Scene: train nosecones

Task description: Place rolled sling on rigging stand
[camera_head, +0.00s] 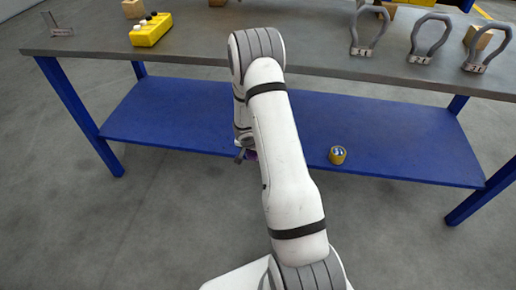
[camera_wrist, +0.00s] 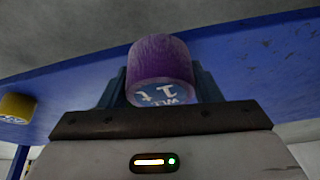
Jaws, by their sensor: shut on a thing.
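My gripper (camera_wrist: 161,84) is shut on a purple rolled sling (camera_wrist: 160,58) with a blue end label reading "1 t". In the head view only a sliver of the purple sling (camera_head: 251,156) shows beside my arm, and my gripper is mostly hidden. The sling is near the blue lower shelf (camera_head: 390,137) of a grey-topped table (camera_head: 190,52). I cannot tell whether it touches the shelf. A yellow rolled sling (camera_head: 338,155) stands on that shelf, right of my arm. It also shows in the wrist view (camera_wrist: 16,107). I cannot tell which thing is called the rigging stand.
The tabletop holds a yellow box with black and white knobs (camera_head: 151,30), a small wire stand (camera_head: 59,27) and several grey shackles (camera_head: 428,38) with wooden blocks. Blue legs (camera_head: 85,118) stand at the table's ends. The shelf is clear left of my arm.

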